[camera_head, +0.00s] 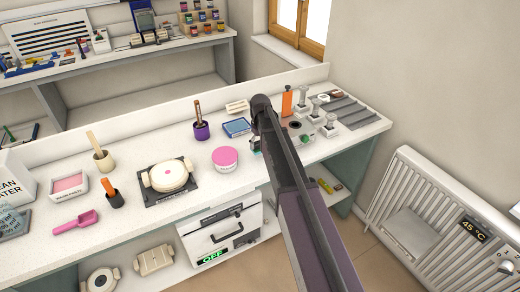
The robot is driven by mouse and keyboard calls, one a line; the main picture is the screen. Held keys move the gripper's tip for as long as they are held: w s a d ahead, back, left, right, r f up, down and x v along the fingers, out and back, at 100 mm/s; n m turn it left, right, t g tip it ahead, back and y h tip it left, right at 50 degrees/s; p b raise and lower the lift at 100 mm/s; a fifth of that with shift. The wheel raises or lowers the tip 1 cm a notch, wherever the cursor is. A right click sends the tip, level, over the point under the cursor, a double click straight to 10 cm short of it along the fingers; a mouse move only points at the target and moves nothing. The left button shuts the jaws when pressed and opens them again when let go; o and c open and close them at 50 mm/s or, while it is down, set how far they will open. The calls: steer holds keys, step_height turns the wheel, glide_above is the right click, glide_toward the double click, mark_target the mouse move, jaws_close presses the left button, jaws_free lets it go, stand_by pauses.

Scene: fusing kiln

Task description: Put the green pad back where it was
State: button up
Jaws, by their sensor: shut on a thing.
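My gripper (256,142) is mostly hidden behind my own dark arm, over the right half of the long white worktop. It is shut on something. A small dark green piece shows at its tip, which looks like the green pad, but its outline is too small and covered to be sure. A second small green patch (305,139) shows on the worktop just right of the arm; I cannot tell what it is.
A blue square tray (237,127), a pink round tub (225,158) and a purple pot (201,131) stand left of my arm. White-topped posts (330,125) and a grey slotted rack (350,110) stand right. A white kiln (222,232) is below. A radiator (430,205) stands right.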

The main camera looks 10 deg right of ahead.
steer(key=shift+w+d, duration=0.15)
steer(key=shift+w, duration=0.3)
steer(key=shift+w+d+f+b, duration=0.15)
steer(key=shift+w+f+b, duration=0.1)
steer(key=shift+f+b, duration=0.1)
steer(key=shift+s+f+b, duration=0.1)
steer(key=shift+f+b, duration=1.35)
steer(key=shift+b, duration=0.05)
steer(key=shift+f, duration=0.15)
steer(key=o, duration=1)
steer(key=shift+c, duration=0.2)
steer(key=shift+r, duration=0.2)
step_height(320, 180, up, 12)
steer(key=p, duration=1.2)
